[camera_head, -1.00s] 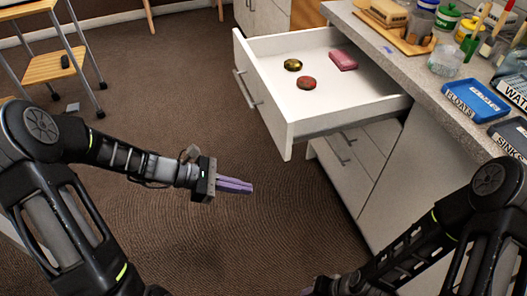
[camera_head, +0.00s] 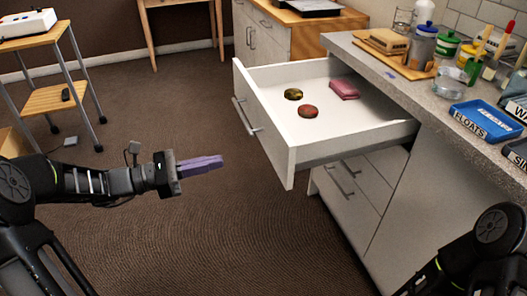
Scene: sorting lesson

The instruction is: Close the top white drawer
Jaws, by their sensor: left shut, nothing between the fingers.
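The top white drawer (camera_head: 290,161) is pulled far out from the cabinet under the counter. Its front panel with a metal handle (camera_head: 246,117) faces left. Inside lie a yellowish round object (camera_head: 293,94), a reddish round object (camera_head: 308,111) and a pink block (camera_head: 344,89). My left gripper (camera_head: 221,162), with purple fingers, is shut and empty. It is to the left of the drawer's near front corner and apart from it. My right arm shows at the bottom right, but its gripper is out of view.
The grey counter (camera_head: 440,105) above the drawer holds a blue FLOATS tray (camera_head: 484,121), jars and a wooden board. Lower drawers (camera_head: 352,193) are shut. A wheeled cart (camera_head: 45,99) stands at far left.

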